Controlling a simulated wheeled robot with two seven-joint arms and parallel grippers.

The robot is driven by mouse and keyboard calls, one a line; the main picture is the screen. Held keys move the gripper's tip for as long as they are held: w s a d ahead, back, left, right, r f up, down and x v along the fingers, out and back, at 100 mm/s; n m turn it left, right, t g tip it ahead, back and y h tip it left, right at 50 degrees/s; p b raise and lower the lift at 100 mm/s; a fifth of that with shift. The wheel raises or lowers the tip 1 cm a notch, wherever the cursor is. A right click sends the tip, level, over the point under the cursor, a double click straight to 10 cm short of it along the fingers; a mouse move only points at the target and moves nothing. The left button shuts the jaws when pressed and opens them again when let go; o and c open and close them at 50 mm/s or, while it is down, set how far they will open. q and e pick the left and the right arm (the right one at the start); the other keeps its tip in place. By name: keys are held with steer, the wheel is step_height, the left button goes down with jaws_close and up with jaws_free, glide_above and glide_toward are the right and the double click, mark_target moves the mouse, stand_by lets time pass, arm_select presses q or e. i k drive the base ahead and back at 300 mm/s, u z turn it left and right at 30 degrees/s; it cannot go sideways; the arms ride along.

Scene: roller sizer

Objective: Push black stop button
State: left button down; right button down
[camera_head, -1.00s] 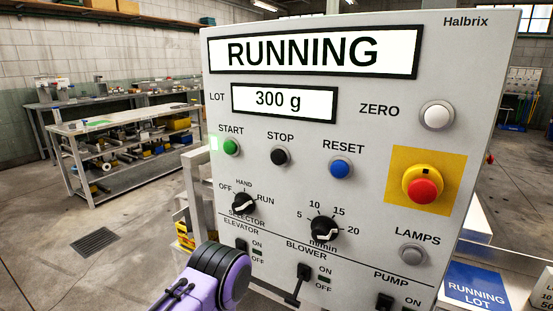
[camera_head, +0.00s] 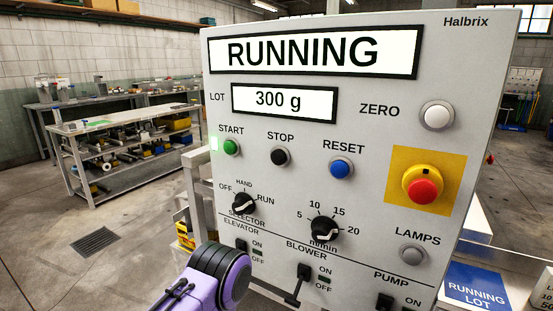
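The black stop button (camera_head: 280,157) sits under the word STOP on the white control panel (camera_head: 360,140). It stands between the green start button (camera_head: 231,148) and the blue reset button (camera_head: 340,168). Nothing touches or covers it. A purple and black link of my arm (camera_head: 222,278) shows at the bottom, below and left of the stop button and apart from it. I see no clear gripper fingers of either arm. The panel display (camera_head: 314,52) reads RUNNING, and the lot display (camera_head: 284,101) reads 300 g.
A red emergency button on yellow (camera_head: 424,190), a white zero button (camera_head: 436,115) and a grey lamps button (camera_head: 412,254) are on the right. Selector (camera_head: 244,203) and speed knobs (camera_head: 325,232) sit below. A blue RUNNING LOT sign (camera_head: 474,286) stands lower right. Space before the upper panel is clear.

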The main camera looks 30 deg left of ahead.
mark_target(278, 157)
steer(key=k, duration=1.2)
steer(key=u, duration=0.65)
steer(key=i, duration=1.15)
steer(key=z, duration=0.65)
